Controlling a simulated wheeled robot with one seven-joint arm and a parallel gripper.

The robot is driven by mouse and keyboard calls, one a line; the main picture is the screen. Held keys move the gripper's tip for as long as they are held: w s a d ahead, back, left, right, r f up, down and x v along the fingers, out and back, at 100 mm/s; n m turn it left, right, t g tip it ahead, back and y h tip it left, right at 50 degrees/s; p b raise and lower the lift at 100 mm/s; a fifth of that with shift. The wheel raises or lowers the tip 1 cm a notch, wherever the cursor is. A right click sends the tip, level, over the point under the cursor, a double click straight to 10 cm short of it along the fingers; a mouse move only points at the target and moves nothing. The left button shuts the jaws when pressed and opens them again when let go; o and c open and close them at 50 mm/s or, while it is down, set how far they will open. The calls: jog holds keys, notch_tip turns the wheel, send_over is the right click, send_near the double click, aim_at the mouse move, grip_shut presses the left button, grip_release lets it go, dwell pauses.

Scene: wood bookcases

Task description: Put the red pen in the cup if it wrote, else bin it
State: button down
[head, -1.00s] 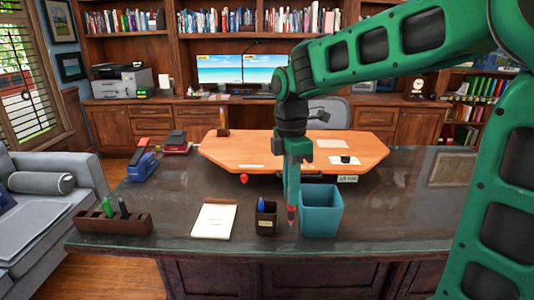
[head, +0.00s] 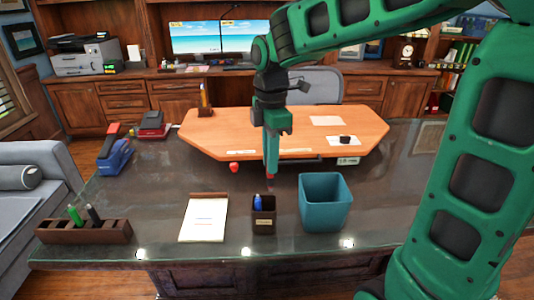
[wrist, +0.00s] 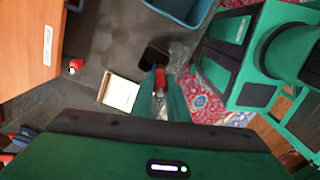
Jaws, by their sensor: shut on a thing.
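My gripper (head: 270,184) is shut on the red pen (wrist: 161,80), which shows as a red stub between the fingers in the wrist view. In the head view the fingertips hang above and slightly behind the dark brown cup (head: 263,220). The cup holds a blue pen (head: 258,202) and also shows in the wrist view (wrist: 153,57). The teal bin (head: 325,207) stands right of the cup, apart from it. A white notepad (head: 203,220) lies left of the cup. I cannot make out any red mark on it.
A brown pen rack (head: 84,232) with a green pen and a dark pen stands at the left. A small red object (head: 234,167) lies behind the notepad. A blue stapler-like object (head: 115,158) sits at the back left. The desk right of the bin is clear.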

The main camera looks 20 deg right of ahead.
aim_at(270, 187)
jog(key=shift+s+f, duration=0.1)
jog(key=shift+f, duration=4.05)
jog(key=c, duration=1.6)
grip_release()
jog(key=shift+c, duration=0.2)
notch_tip(270, 187, up, 11)
jog(key=shift+f, duration=0.15)
